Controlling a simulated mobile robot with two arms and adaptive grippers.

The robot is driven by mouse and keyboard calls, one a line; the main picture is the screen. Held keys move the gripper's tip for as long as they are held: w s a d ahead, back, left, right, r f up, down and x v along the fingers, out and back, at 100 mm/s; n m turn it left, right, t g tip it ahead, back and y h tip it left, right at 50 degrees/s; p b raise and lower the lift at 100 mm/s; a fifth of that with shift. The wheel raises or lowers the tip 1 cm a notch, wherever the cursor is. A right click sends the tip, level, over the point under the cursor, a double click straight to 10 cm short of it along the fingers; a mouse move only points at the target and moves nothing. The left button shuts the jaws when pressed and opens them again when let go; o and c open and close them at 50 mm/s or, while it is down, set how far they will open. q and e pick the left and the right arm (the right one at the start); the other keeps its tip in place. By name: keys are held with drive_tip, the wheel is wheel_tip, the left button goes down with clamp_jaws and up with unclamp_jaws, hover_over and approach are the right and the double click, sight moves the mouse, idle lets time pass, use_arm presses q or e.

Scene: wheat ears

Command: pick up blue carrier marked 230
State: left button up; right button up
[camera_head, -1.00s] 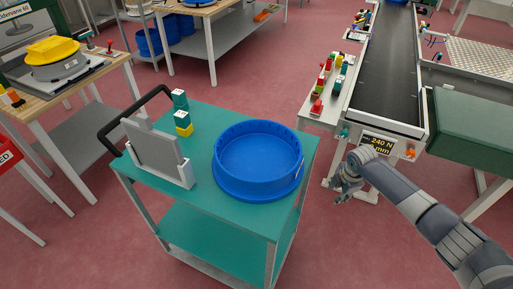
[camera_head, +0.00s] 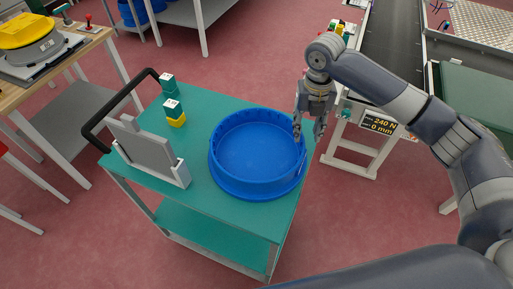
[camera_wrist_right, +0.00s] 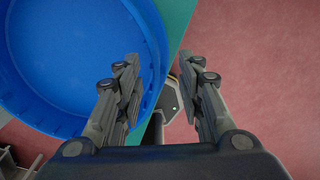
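The blue carrier (camera_head: 256,158) is a round, shallow, open tub lying flat on the teal cart top (camera_head: 222,100). It looks empty, and I cannot read a number on it. My right gripper (camera_head: 309,132) points down at the carrier's right rim, near the cart's edge. In the right wrist view, the carrier (camera_wrist_right: 75,60) fills the upper left and its rim passes by the left finger. The right gripper (camera_wrist_right: 160,92) is open with a clear gap between its fingers. I cannot tell whether a finger touches the rim. My left gripper is not in view.
A grey panel in a holder (camera_head: 150,155) and small teal and yellow blocks (camera_head: 173,110) stand on the cart's left part. A black handle (camera_head: 118,105) rises at its left. A conveyor (camera_head: 392,45) stands at the upper right. A yellow carrier (camera_head: 25,30) sits on the left table.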

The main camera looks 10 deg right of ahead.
sight(302, 140)
drive_tip(key=shift+s+f, duration=0.5)
drive_tip(key=shift+f, duration=0.05)
drive_tip(key=shift+w+a+f+p, duration=0.15)
drive_tip(key=shift+f+p, duration=0.15)
drive_tip(key=shift+f, duration=0.2)
drive_tip(key=shift+a+f+p, duration=0.15)
drive_tip(key=shift+f+p, duration=0.1)
drive_tip(key=shift+f, duration=0.2)
wheel_tip(302, 140, down, 3)
drive_tip(key=shift+w+a+r+p, duration=0.15)
drive_tip(key=shift+p, duration=0.25)
drive_tip(key=shift+f, duration=0.45)
drive_tip(key=c, duration=0.8)
clamp_jaws()
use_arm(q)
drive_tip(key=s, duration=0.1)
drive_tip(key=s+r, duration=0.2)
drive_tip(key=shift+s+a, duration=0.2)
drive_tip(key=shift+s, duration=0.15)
use_arm(e)
drive_tip(key=shift+w+r, duration=0.1)
